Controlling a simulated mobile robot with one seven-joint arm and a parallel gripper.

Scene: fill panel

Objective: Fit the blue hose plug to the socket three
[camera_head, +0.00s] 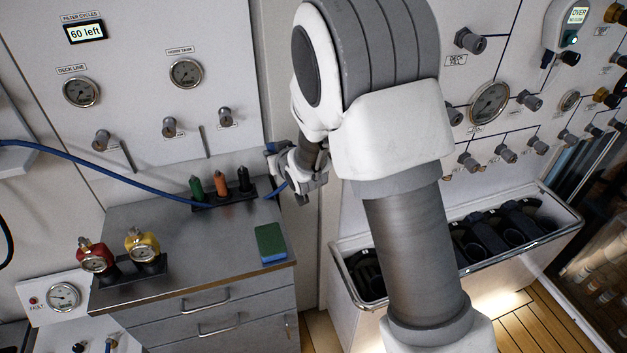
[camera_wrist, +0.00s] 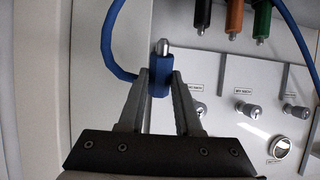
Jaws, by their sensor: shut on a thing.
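The blue hose plug (camera_wrist: 160,84) is between my gripper's fingers (camera_wrist: 161,92) in the wrist view, its metal tip pointing away from the gripper. My gripper (camera_head: 290,172) is shut on it, in free space right of the tool rack in the head view. The plug itself is mostly hidden there. Its blue hose (camera_head: 120,176) loops off to the left. Three metal fittings (camera_head: 102,139), (camera_head: 169,127) and (camera_head: 225,116) project from the left wall panel. They also show in the wrist view (camera_wrist: 248,110). Their labels are too small to read, so I cannot tell which is socket three.
A rack holds a green (camera_head: 196,188), an orange (camera_head: 220,184) and a black plug (camera_head: 243,179) on the counter (camera_head: 215,238). A bin (camera_head: 350,286) lies right.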

